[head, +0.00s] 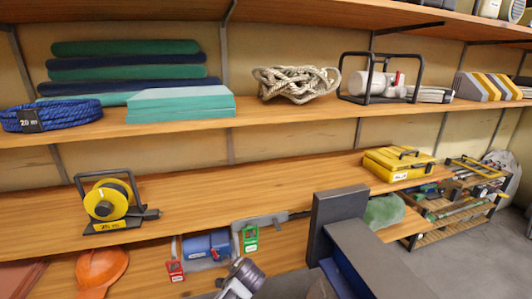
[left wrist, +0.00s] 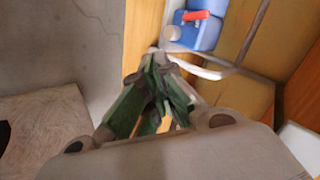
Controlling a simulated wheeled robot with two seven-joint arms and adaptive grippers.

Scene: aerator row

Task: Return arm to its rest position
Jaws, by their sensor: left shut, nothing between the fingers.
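My left gripper (left wrist: 162,62) shows in the left wrist view. Its green-padded fingers come together at the tips, with nothing between them. Beyond the tips, a blue case (left wrist: 200,30) with a red top piece sits near the upper edge. In the head view, a part that looks like my arm shows at the bottom centre, but I cannot make out the left fingers there. My right gripper is in neither view.
The middle shelf (head: 250,190) holds a yellow cable reel (head: 108,202) and a yellow case (head: 398,163). Its centre is clear. Below lie a blue item (head: 205,246), a green tag (head: 250,239) and an orange helmet (head: 102,268). The upper shelf holds rope (head: 296,83).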

